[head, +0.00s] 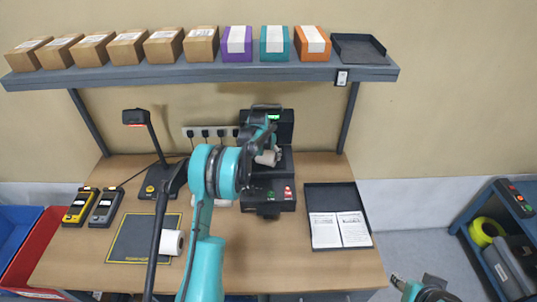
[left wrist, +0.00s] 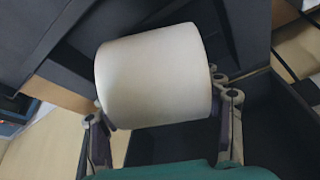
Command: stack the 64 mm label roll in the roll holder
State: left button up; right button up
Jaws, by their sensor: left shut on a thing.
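My left gripper (head: 268,147) is shut on a white label roll (head: 266,158), in front of the black label printer (head: 283,118) at the back of the bench. In the left wrist view the roll (left wrist: 155,75) sits between the two fingers (left wrist: 165,115), tilted, with dark panels close behind it. I cannot make out the roll holder for certain; my left arm covers part of the bench and printer. My right gripper (head: 430,290) is at the bottom edge, partly cut off.
A shelf (head: 200,73) with several boxes and a black tray spans the back. A scanner stand (head: 155,150) and two handheld devices (head: 92,206) are at left. A black tray with labels (head: 338,215) lies right. The front right bench is clear.

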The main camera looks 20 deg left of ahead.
pick_arm(q)
jog(key=o, duration=1.5)
jog(key=shift+c, duration=0.2)
